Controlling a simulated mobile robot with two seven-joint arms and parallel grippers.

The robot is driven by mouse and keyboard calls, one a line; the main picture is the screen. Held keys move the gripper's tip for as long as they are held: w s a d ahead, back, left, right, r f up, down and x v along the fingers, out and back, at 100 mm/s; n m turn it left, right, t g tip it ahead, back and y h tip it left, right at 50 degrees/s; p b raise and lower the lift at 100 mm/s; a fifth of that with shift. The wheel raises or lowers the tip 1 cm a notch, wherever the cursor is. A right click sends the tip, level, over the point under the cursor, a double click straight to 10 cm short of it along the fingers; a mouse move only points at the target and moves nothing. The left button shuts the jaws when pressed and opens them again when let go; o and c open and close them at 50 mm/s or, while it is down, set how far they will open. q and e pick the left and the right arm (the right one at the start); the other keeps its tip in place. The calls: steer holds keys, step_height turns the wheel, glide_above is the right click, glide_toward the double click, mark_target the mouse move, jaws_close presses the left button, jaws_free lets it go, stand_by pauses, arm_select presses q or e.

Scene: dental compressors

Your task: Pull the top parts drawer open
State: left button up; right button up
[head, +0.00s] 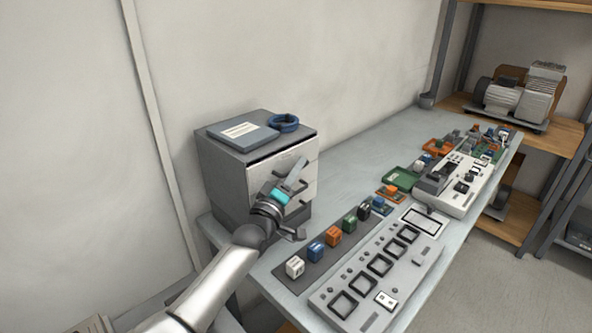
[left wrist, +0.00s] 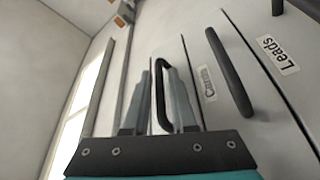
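The grey drawer cabinet (head: 224,180) stands at the back left of the bench, its pale drawer fronts facing right. My left gripper (head: 298,172) is at the upper part of the fronts and hides some of them. In the left wrist view, the black handle (left wrist: 160,90) of the top drawer lies between the fingers of my left gripper (left wrist: 157,75). Narrow gaps show beside the bar, so the fingers look open around it. The drawer looks shut. A second handle (left wrist: 229,72) and a "Leads" label (left wrist: 278,54) are to the right. My right gripper is out of view.
A grey folder (head: 243,133) and a blue ring (head: 284,122) lie on the cabinet. Coloured blocks (head: 317,252) stand in a row on a dark strip, beside a grey panel with square frames (head: 372,268). Shelves with a compressor (head: 520,95) stand at the right.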

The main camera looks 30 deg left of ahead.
arm_select(q)
steer(key=shift+c, duration=0.3)
jaws_close()
stand_by(1.0)
